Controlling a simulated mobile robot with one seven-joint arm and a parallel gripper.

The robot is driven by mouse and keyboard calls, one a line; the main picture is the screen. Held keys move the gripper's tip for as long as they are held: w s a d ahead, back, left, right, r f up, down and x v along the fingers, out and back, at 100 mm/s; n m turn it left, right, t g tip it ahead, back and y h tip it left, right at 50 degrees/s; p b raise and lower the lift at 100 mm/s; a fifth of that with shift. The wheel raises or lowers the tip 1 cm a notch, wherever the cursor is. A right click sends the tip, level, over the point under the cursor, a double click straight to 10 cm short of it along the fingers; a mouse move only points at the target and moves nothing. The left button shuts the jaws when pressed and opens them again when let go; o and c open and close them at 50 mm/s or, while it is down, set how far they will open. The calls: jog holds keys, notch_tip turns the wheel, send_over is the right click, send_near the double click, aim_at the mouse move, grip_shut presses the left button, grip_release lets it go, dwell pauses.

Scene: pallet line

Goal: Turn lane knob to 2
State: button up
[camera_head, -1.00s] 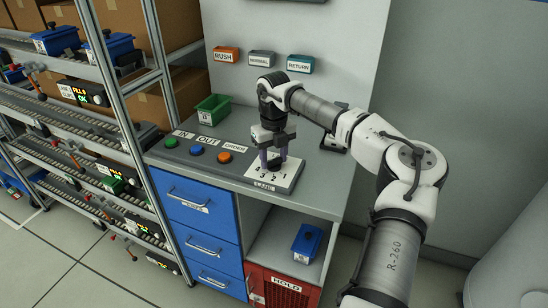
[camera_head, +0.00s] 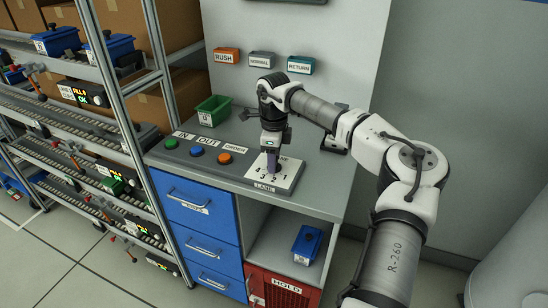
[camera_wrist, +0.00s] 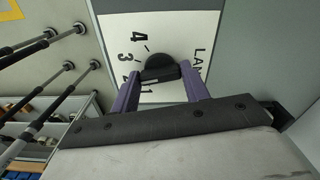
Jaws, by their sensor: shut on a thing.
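The lane knob (camera_wrist: 158,66) is a black round knob on a white dial plate (camera_head: 288,180) marked with numbers, at the right of the counter top. The dial plate also shows in the wrist view (camera_wrist: 178,30), with 4, 3 and lower numbers along the knob's left side. My gripper (camera_head: 272,172) points down over the plate. In the wrist view its purple fingers (camera_wrist: 160,82) stand on both sides of the knob, shut on it. The fingers hide part of the knob and dial in the head view, and I cannot tell which number the knob points to.
Green (camera_head: 172,142), blue (camera_head: 197,151) and orange (camera_head: 224,158) buttons sit left of the dial. A green bin (camera_head: 213,110) stands behind them. RUSH (camera_head: 226,55), NORMAL (camera_head: 262,59) and RETURN (camera_head: 300,64) holders are on the back panel. A shelf rack (camera_head: 125,110) is at left.

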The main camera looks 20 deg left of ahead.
jog(key=shift+r+n, duration=0.1)
jog(key=shift+n, duration=0.6)
jog(key=o, duration=1)
notch_tip(320, 180, up, 14)
jog(key=shift+f+b, duration=0.1)
jog(key=shift+b, duration=1.15)
